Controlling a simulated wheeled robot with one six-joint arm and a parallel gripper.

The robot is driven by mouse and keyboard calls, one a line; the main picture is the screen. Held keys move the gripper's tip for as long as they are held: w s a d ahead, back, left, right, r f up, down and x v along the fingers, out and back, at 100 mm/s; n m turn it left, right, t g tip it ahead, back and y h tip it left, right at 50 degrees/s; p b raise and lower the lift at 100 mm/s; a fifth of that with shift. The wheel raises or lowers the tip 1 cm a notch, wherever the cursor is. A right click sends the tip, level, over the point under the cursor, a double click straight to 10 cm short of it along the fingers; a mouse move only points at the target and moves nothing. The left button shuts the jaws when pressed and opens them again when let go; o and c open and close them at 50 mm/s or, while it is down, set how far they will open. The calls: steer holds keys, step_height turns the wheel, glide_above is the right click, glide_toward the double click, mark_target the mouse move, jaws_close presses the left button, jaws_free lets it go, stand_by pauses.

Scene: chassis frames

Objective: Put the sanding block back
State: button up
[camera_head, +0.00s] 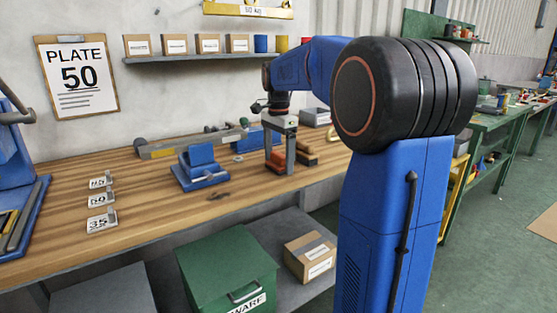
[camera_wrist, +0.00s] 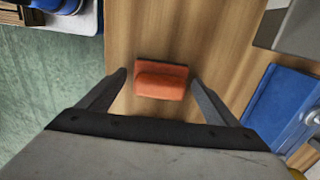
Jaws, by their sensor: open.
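The orange-red sanding block (camera_wrist: 162,80) lies on the wooden bench top in the wrist view, with a darker strip along its far edge. My gripper (camera_wrist: 159,76) is open, with one finger to each side of the block and a gap on both sides. In the head view my gripper (camera_head: 279,157) points down over the bench, and the orange-red block (camera_head: 277,160) shows between and below its fingers, partly hidden by them. I cannot tell how far the fingertips are above the bench.
A blue fixture (camera_head: 201,168) stands on the bench left of my gripper. Orange-brown pieces (camera_head: 306,154) lie just right of it. Number cards (camera_head: 102,197) stand at the left. The bench front (camera_head: 215,215) is mostly clear.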

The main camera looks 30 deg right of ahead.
mark_target(278, 154)
step_height(278, 154, up, 12)
stand_by(0.5)
steer(key=s+a+f+n+t, duration=0.1)
steer(key=s+a+f+n, duration=0.35)
steer(key=s, duration=0.35)
steer(key=s+a+f+n+t, duration=0.1)
steer(key=s+a+f+n, duration=0.4)
steer(key=s, duration=0.3)
steer(key=s+a+f+n+t, duration=0.1)
steer(key=s+a+f+n, duration=0.2)
steer(key=s+f, duration=0.4)
steer(key=s+a+f+n+t, duration=0.1)
steer(key=s+a+f+n, duration=0.2)
steer(key=s+f+n, duration=0.2)
step_height(278, 154, down, 4)
steer(key=shift+s+a+r+t, duration=0.2)
steer(key=shift+s+t, duration=0.2)
steer(key=shift+s, duration=0.7)
